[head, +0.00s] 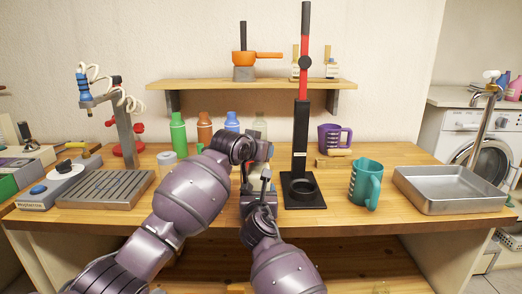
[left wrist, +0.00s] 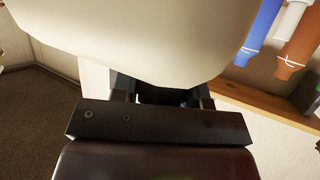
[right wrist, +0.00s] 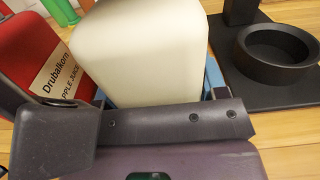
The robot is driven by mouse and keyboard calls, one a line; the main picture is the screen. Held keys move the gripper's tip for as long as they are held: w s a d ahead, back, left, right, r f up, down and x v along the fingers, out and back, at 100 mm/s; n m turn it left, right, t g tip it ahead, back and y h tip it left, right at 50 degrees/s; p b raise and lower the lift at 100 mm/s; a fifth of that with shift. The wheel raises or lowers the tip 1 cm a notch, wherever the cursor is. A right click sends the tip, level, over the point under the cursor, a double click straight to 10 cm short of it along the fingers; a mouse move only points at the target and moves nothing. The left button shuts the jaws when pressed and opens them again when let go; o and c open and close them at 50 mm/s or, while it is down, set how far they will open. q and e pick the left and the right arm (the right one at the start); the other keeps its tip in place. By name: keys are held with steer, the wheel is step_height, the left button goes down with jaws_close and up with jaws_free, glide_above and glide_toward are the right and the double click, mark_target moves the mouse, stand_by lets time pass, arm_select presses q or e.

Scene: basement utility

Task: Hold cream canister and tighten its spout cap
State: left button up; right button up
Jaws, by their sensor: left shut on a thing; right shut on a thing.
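The cream canister (right wrist: 140,50) is pale and smooth with rounded edges. My right gripper (right wrist: 160,98) is shut on it, one finger on each side. My left gripper (left wrist: 162,93) is shut at the canister's top end, with the pale body (left wrist: 140,35) filling much of the left wrist view. The spout cap is hidden between the left fingers, so its fit cannot be seen. In the head view my left gripper (head: 262,172) is above my right gripper (head: 258,190); the arms hide most of the canister there.
A red labelled container (right wrist: 50,62) stands left of the canister. A black stand with a ring (head: 302,190) is close on the right, then a teal mug (head: 366,184) and a metal basin (head: 450,190). Several bottles (head: 178,134) line the back. A slatted tray (head: 105,188) lies left.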

arm_select(q)
steer(key=o, duration=0.9)
steer(key=shift+v, duration=6.05)
steer(key=shift+r, duration=0.15)
steer(key=shift+r, duration=2.85)
steer(key=shift+s+a+r, duration=0.35)
steer(key=shift+s+a, duration=0.75)
steer(key=shift+s, duration=0.1)
steer(key=shift+s+a+r, duration=0.35)
steer(key=shift+s+a, duration=0.8)
steer(key=shift+s, duration=0.1)
steer(key=shift+s+a+r, duration=0.35)
steer(key=shift+s+a, duration=0.75)
steer(key=shift+s, duration=0.1)
